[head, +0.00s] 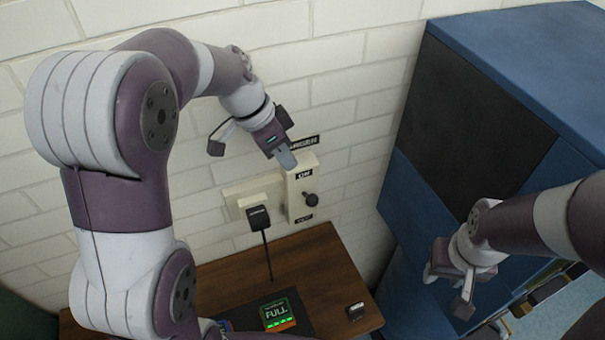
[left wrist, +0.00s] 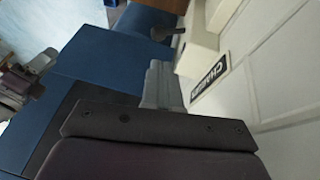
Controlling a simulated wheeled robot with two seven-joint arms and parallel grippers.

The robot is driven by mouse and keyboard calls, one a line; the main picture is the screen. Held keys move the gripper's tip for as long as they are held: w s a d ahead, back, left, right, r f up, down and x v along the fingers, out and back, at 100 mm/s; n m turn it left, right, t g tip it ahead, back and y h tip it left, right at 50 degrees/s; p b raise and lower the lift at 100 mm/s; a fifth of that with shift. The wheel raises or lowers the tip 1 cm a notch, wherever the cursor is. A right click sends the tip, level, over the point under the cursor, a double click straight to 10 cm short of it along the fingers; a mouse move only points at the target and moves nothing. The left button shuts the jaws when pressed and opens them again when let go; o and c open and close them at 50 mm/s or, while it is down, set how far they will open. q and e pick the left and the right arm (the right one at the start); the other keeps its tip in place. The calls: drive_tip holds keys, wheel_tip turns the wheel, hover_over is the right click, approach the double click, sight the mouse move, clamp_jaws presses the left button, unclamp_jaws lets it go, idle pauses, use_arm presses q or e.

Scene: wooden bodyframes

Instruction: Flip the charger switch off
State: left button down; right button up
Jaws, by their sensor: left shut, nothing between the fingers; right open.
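A label above the box reads in part "CHARGER"; this label also shows in the left wrist view (left wrist: 210,77). The knob shows in the left wrist view as a dark stub (left wrist: 168,33). My left gripper (head: 287,160) is shut and empty, with its tips just above the top of the box. Its fingers show in the left wrist view (left wrist: 163,85). My right gripper (head: 450,281) is open and empty, at the right.
A black plug (head: 258,217) with a hanging cable sits in an outlet left of the switch. A blue cabinet (head: 510,80) stands at the right.

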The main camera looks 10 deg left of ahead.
sight(309, 197)
use_arm(q)
drive_tip(key=p+x, duration=0.1)
drive_tip(key=x, duration=0.9)
drive_tip(key=shift+w+p, duration=0.2)
drive_tip(key=shift+p, duration=0.2)
use_arm(e)
drive_tip(key=shift+w+r, duration=0.2)
drive_tip(key=shift+r, duration=0.65)
use_arm(q)
drive_tip(key=shift+s, duration=0.1)
use_arm(e)
drive_tip(key=shift+s, duration=0.1)
